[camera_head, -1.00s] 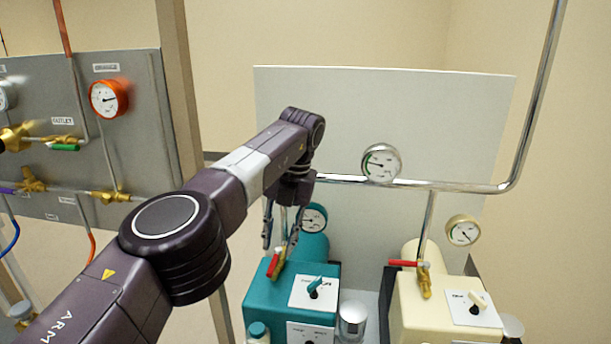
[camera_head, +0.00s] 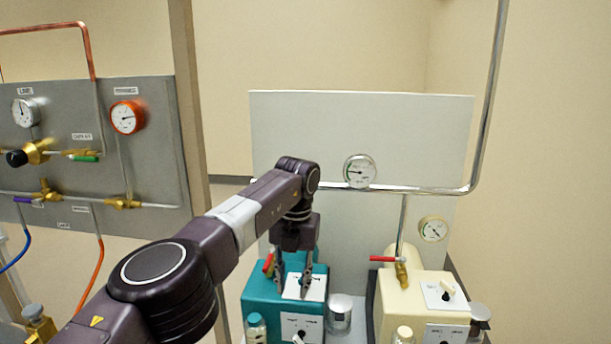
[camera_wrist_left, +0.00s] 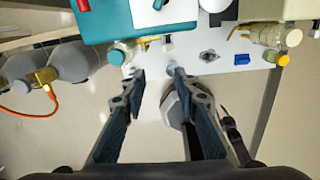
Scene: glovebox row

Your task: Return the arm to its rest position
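My left arm reaches in from the lower left of the head view. My left gripper (camera_head: 292,286) points down in front of the teal pump unit (camera_head: 258,305), partly covering its top and upper panel. In the left wrist view the fingers (camera_wrist_left: 157,74) are apart with nothing held between them, so the gripper is open. The teal unit (camera_wrist_left: 178,14) lies ahead of the fingertips there. A red valve handle (camera_head: 268,262) shows just left of the gripper in the head view.
A cream pump unit (camera_head: 394,300) stands to the right, with a metal pipe (camera_head: 420,190) and gauge (camera_head: 360,171) behind. A grey gas panel (camera_head: 90,180) is at left. Bottles, including one with a yellow cap (camera_wrist_left: 294,37), stand near the table edge.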

